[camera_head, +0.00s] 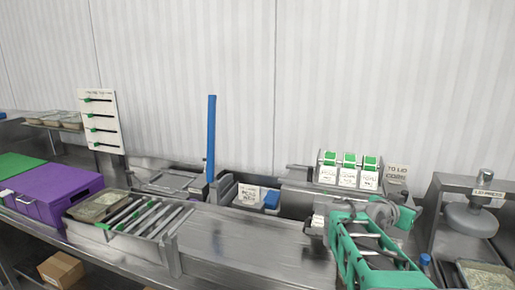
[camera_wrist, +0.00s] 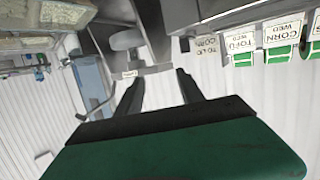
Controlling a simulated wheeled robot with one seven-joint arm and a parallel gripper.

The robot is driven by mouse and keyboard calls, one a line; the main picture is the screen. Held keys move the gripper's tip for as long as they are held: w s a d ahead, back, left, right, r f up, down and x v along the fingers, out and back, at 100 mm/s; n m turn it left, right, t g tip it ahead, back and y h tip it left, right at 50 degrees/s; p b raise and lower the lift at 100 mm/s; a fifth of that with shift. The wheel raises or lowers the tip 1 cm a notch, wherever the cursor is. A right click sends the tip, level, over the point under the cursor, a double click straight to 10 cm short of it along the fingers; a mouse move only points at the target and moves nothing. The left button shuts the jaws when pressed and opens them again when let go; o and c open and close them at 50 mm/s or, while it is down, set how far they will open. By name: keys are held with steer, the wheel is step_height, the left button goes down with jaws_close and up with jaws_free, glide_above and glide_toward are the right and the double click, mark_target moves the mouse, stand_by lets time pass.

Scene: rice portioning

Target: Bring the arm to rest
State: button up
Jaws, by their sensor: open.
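My gripper (camera_wrist: 159,80) shows in the wrist view with its two dark fingers spread apart. Nothing is held between them. In the head view my green arm (camera_head: 350,255) is folded at the lower right, over the steel counter (camera_head: 245,240). Its gripper end is hard to make out there among the arm links. The wrist view is upside down, with the label dispensers at its top right and the wall behind the fingers.
Label rolls (camera_head: 348,172) stand behind the arm. The lid press (camera_head: 478,210) is close on its right. A rack of steel slats (camera_head: 150,215), a purple box (camera_head: 55,190) and a blue upright post (camera_head: 211,135) stand further left. The middle counter is clear.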

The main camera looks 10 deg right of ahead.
steer(key=s+a+f+n+y, duration=0.1)
steer(key=a+f+n+y, duration=0.3)
steer(key=a, duration=0.7)
steer(key=s+a+f+n+y, duration=0.25)
steer(key=a+f+y, duration=0.3)
steer(key=a, duration=0.65)
steer(key=s+a+f+n+g+y, duration=0.2)
steer(key=s+a+f+n+y, duration=0.3)
steer(key=s+a, duration=0.8)
step_height(320, 180, down, 9)
steer(key=a+n+g+h+b, duration=0.1)
steer(key=a+b, duration=0.1)
steer(key=b, duration=0.4)
steer(key=shift+w+a, duration=0.2)
steer(key=shift+w, duration=0.15)
